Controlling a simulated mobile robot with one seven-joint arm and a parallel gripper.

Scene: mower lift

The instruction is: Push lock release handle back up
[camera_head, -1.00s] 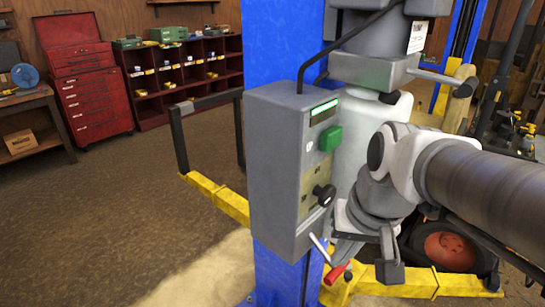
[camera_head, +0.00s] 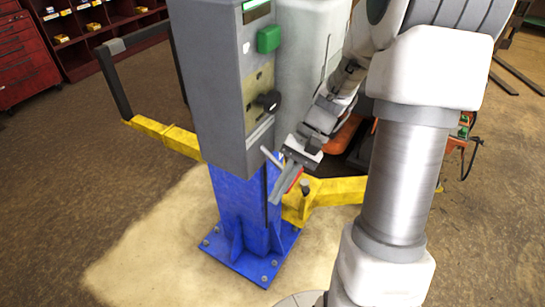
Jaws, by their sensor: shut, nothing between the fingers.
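The lock release handle is a lever with a pale metal rod (camera_head: 270,157) and a red grip (camera_head: 294,180). It slants down and to the right below the grey control box (camera_head: 222,90), in front of the blue post (camera_head: 240,205). My gripper (camera_head: 293,163) is shut and empty, right at the handle. Its grey fingers overlap the lever in the picture and hide part of it. I cannot tell whether they touch it.
The control box has a green button (camera_head: 268,38) and a black knob (camera_head: 267,101). Yellow lift arms (camera_head: 160,136) stick out on both sides of the post. An orange mower (camera_head: 341,135) stands behind my gripper. Open floor lies to the left.

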